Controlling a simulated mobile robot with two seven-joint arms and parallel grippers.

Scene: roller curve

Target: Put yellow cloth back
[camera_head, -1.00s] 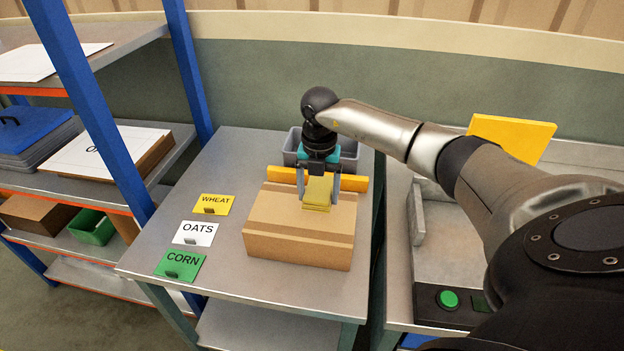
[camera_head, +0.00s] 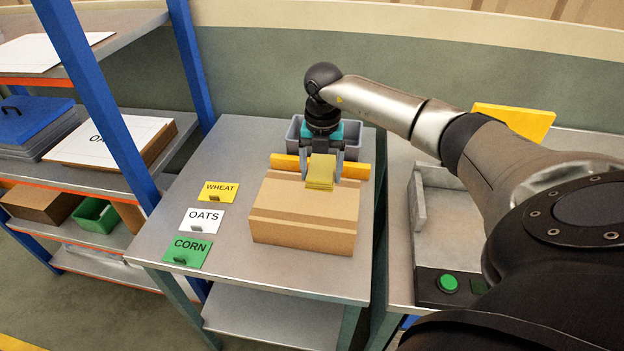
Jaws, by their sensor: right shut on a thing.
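The yellow cloth (camera_head: 320,172) is a small folded pad between the fingers of my right gripper (camera_head: 321,174). The gripper points down and is shut on it, over the back part of a brown cardboard box (camera_head: 303,218). I cannot tell whether the cloth touches the box top. A grey bin (camera_head: 350,141) stands on the table behind the box, partly hidden by my gripper. My left gripper is not in view.
A yellow-orange bar (camera_head: 360,171) lies behind the box. WHEAT (camera_head: 217,192), OATS (camera_head: 201,220) and CORN (camera_head: 187,252) cards lie at the table's left. A blue-post shelf (camera_head: 110,100) stands left. A green button (camera_head: 447,283) is at right.

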